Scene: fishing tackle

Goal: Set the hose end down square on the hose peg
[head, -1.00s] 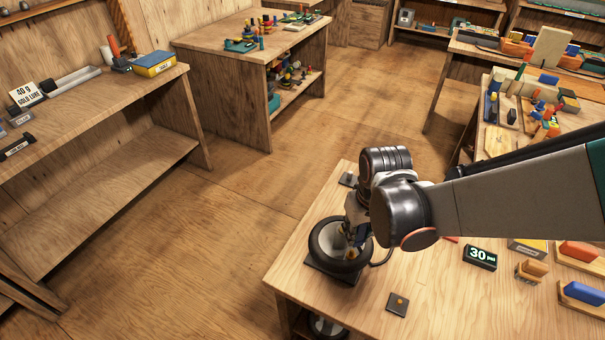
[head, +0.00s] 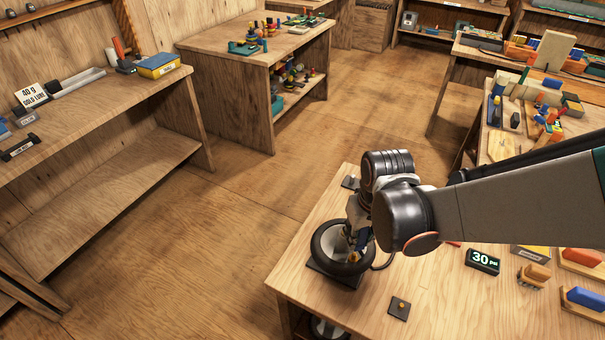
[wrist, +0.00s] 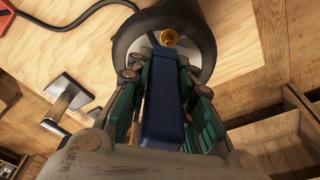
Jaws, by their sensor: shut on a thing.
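My gripper (wrist: 163,95) is shut on a blue block-like piece (wrist: 163,115), which I take to be the hose end. A brass round part (wrist: 169,37) shows at its far end; I cannot tell whether it belongs to it or to the wheel. In the head view, my gripper (head: 358,238) is over the black-tyred wheel (head: 327,258), and the brass part (head: 354,257) shows below the fingers. A grey plate with a post (wrist: 72,88) stands left of the gripper in the wrist view. A plate with a brass peg (head: 399,307) stands in front. I cannot tell which is the hose peg.
A black hose (wrist: 75,22) curves from a red thing (wrist: 8,12) towards the wheel. A 30 psi sign (head: 482,262) and brushes and blocks stand on the right of the table (head: 440,310). The table's left edge is close to the wheel.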

